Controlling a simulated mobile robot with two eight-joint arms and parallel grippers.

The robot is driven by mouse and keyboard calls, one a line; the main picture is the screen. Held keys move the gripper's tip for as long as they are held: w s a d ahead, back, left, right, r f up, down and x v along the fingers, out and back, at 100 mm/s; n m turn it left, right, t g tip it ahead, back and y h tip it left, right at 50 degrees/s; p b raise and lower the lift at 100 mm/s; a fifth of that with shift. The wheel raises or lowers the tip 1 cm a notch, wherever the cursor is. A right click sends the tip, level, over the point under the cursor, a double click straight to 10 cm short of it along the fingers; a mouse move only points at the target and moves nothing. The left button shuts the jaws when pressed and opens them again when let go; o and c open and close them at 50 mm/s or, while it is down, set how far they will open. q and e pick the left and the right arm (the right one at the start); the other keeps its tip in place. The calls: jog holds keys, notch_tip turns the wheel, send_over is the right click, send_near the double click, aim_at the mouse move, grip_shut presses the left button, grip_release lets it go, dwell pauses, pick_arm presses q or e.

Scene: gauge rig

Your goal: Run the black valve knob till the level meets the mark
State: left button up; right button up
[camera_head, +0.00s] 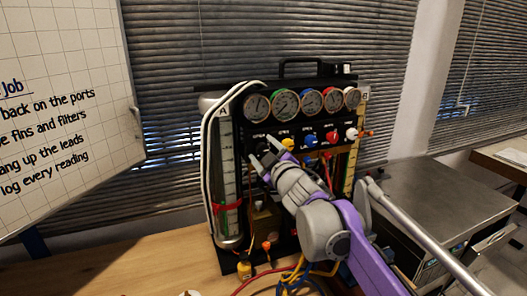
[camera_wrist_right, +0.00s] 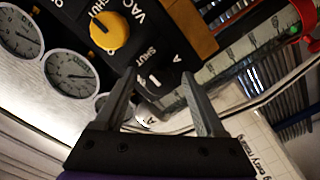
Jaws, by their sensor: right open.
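My right gripper (camera_head: 265,155) is open in front of the left part of the black gauge panel (camera_head: 312,125). In the right wrist view, its fingers (camera_wrist_right: 159,78) stand apart. A dark form with a short white mark, seemingly the black valve knob (camera_wrist_right: 154,82), shows between the tips beside the word SHUT; contact cannot be told. The clear tube marked A (camera_head: 226,165) stands at the panel's left, with a red band (camera_head: 227,206) low on it. The red band also shows in the wrist view (camera_wrist_right: 303,20). The liquid level is too small to tell. My left gripper is out of view.
Yellow (camera_head: 287,144), blue (camera_head: 310,140) and red (camera_head: 332,137) knobs sit right of my gripper, under several gauges (camera_head: 285,103). White hoses (camera_head: 208,140) loop along tube A. Coloured leads (camera_head: 290,277) lie on the wooden bench (camera_head: 150,272). A metal-topped cabinet (camera_head: 440,195) stands right.

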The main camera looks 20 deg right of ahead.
jog(key=shift+s, duration=0.15)
jog(key=s, duration=1)
jog(key=shift+s+b, duration=0.3)
jog(key=shift+b, duration=0.15)
jog(key=w+m+p, duration=0.2)
jog(key=w+m, duration=0.8)
jog(key=shift+r+m, duration=0.1)
jog(key=shift+m, duration=0.2)
dwell(0.5)
grip_shut()
dwell(0.4)
